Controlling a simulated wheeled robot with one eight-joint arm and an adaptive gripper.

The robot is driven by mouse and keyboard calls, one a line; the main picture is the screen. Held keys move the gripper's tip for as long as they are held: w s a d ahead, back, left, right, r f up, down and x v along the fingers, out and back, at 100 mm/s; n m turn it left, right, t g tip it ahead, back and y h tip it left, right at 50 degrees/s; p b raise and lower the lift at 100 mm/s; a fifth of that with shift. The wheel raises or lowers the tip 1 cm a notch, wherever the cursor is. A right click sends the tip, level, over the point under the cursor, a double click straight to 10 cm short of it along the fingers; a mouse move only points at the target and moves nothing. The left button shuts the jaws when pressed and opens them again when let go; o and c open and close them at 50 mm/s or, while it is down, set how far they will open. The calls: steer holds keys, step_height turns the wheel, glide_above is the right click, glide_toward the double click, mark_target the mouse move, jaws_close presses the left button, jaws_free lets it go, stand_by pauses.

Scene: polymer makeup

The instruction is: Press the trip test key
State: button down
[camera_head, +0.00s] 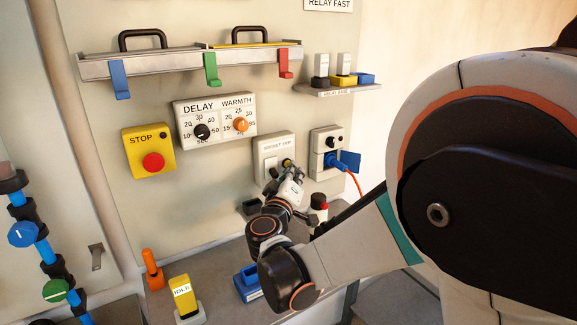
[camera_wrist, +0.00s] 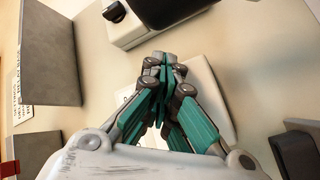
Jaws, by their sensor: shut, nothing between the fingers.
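The socket trip unit (camera_head: 268,146) is a pale box on the wall panel, with its label along the top. A light rocker plate (camera_head: 271,168) shows on its left part, and a small dark and yellowish key (camera_head: 287,162) on its right. My gripper (camera_head: 291,172) is in front of the unit's lower right, close to that key. In the wrist view my gripper (camera_wrist: 158,62) has its fingertips together and empty, over a pale plate (camera_wrist: 215,100). The fingers hide part of the plate, and I cannot tell whether they touch it.
A yellow STOP box (camera_head: 148,143) and the delay and warmth dial panel (camera_head: 214,119) are to the left. A socket with a blue plug (camera_head: 335,160) and red cable is close on the right. A relay shelf (camera_head: 337,90) is above. Bench items stand below, including a red-capped object (camera_head: 318,203).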

steer(key=shift+s+d, duration=0.2)
steer(key=shift+s, duration=0.1)
steer(key=shift+s+d, duration=0.55)
steer(key=shift+s, duration=0.3)
steer(key=shift+s+d, duration=0.6)
steer(key=shift+s, duration=0.2)
steer(key=shift+s+d, duration=0.55)
steer(key=shift+s, duration=0.3)
